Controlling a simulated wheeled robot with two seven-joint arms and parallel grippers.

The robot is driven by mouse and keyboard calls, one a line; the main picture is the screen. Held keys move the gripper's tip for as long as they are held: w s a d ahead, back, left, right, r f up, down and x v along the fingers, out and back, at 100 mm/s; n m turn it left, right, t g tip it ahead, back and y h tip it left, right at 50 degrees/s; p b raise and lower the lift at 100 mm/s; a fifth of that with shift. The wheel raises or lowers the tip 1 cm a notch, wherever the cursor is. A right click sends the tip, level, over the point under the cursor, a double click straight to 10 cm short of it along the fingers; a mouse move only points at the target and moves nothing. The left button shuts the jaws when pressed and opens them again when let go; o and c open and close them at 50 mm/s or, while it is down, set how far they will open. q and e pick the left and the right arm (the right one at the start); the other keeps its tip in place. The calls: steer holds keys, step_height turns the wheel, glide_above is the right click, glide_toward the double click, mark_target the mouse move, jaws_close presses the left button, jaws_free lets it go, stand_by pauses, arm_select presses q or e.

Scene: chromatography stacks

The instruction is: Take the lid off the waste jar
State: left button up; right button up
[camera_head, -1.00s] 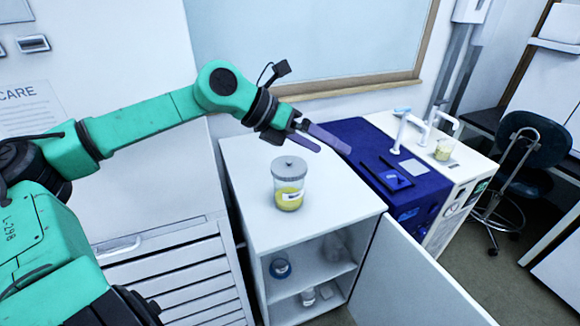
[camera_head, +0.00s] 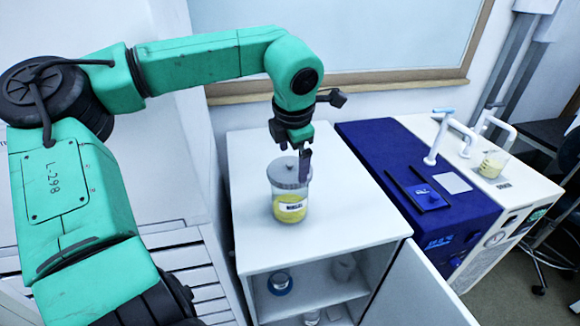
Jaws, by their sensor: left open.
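The waste jar (camera_head: 290,207) is clear glass with yellow liquid and a white label. It stands upright on the white cabinet top. Its grey lid (camera_head: 287,174) with a small knob sits on the jar's mouth. My left gripper (camera_head: 305,165) points down at the lid's right rear side, with its purple-grey finger seen nearly edge-on. The gap between its fingers is hidden from this angle. I cannot tell whether the finger touches the lid. Nothing is seen held. My right gripper is not in view.
The white cabinet top (camera_head: 350,215) is clear around the jar. Its shelves below hold a blue-ringed jar (camera_head: 280,282) and other glassware, with the door (camera_head: 420,290) open. A blue and white instrument (camera_head: 390,150) with white tubes and a beaker (camera_head: 493,164) stands right.

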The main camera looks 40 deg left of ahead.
mark_target(295, 174)
arm_select(q)
steer(key=x, duration=0.1)
steer(key=p+x, duration=0.1)
steer(key=x, duration=0.2)
steer(key=shift+w+d+f+p, duration=0.2)
steer(key=shift+p, duration=0.15)
steer(key=shift+a+f, duration=0.2)
steer(key=shift+f, duration=0.05)
steer(key=shift+d, duration=0.1)
steer(key=c, duration=1.1)
steer(key=shift+o, duration=0.2)
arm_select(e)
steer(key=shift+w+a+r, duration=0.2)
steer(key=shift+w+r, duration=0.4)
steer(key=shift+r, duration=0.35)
